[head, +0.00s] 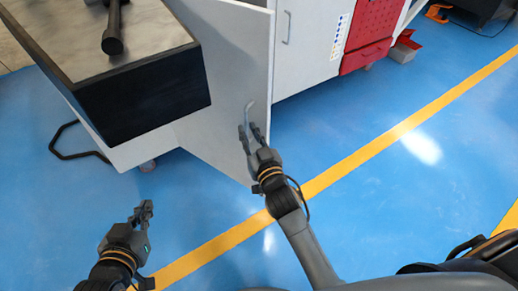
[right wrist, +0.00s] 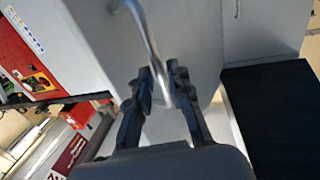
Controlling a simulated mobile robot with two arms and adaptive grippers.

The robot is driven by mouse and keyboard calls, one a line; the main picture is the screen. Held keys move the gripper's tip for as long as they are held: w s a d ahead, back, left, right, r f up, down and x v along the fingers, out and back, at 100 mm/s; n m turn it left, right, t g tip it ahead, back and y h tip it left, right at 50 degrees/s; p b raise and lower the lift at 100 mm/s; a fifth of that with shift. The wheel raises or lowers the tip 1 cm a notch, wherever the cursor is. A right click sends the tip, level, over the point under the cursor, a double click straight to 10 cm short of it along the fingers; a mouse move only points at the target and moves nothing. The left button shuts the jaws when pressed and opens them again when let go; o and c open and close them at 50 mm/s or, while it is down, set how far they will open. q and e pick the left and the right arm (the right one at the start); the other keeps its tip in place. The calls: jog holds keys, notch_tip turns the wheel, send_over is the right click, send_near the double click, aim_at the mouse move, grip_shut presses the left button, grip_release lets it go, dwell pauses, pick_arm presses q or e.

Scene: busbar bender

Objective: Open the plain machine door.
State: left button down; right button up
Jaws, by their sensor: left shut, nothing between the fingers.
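The plain machine door (head: 238,70) is a light grey panel standing out at an angle from the white machine. Its curved metal handle (head: 249,110) is near the door's free edge. My right gripper (head: 250,129) is at the handle. In the right wrist view, the handle (right wrist: 147,32) runs down between the two dark fingers (right wrist: 160,78), which close in on it from both sides. The fingers hide part of the handle. My left gripper (head: 145,208) is shut and empty, low over the floor at the left, apart from the door.
A bench with a black front (head: 150,100) stands left of the door, with a dark tool (head: 113,35) on top. A second white cabinet door (head: 305,45) and red panel (head: 372,28) are at the back.

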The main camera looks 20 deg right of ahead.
jog(key=s+d, duration=0.1)
jog(key=s, duration=0.8)
jog(key=shift+s, duration=0.2)
jog(key=shift+d, duration=0.1)
